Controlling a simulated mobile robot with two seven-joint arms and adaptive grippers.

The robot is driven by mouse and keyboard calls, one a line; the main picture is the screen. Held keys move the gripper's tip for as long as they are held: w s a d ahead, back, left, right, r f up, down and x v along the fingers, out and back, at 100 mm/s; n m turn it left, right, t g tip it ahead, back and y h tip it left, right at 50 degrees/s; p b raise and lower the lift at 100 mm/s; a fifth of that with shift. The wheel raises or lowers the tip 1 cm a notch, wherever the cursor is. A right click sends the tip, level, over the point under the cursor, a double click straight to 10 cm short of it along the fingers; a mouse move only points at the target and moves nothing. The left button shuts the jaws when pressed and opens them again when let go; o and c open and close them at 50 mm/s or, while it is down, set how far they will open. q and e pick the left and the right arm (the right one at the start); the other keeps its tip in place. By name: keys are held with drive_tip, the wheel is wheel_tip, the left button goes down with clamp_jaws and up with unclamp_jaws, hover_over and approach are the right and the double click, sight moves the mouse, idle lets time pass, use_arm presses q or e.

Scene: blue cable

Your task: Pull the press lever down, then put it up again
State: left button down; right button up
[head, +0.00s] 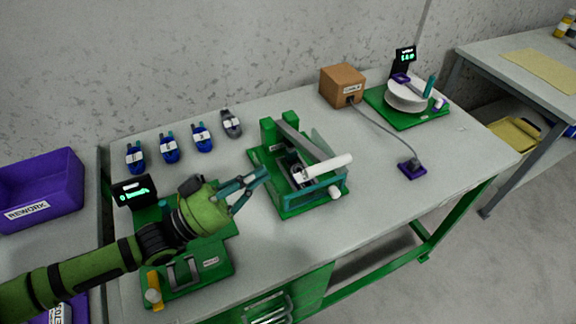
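The press (306,184) stands on a green base in the middle of the workbench. Its lever is a grey arm with a white handle (324,167) that slants down to the right over the press. A small white knob (334,192) shows at the front of the press. My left gripper (261,183) is just left of the press, its teal fingers pointing right toward it. The fingers are apart with nothing seen between them, and they look clear of the lever. My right gripper is not in view.
Several blue and grey connectors (169,148) lie along the back left. A brown box (343,86) and a white spool (406,95) stand at the back right, with a cable running to a purple block (411,169). A purple bin (40,190) is at the left. The bench's right front is clear.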

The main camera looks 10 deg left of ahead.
use_arm(q)
drive_tip(key=p+x, duration=0.3)
drive_tip(key=x, duration=0.7)
drive_tip(key=shift+d, duration=0.2)
drive_tip(key=f, duration=0.3)
drive_tip(key=shift+s, duration=0.25)
drive_tip(key=shift+s+f, duration=0.1)
drive_tip(key=shift+f, duration=0.45)
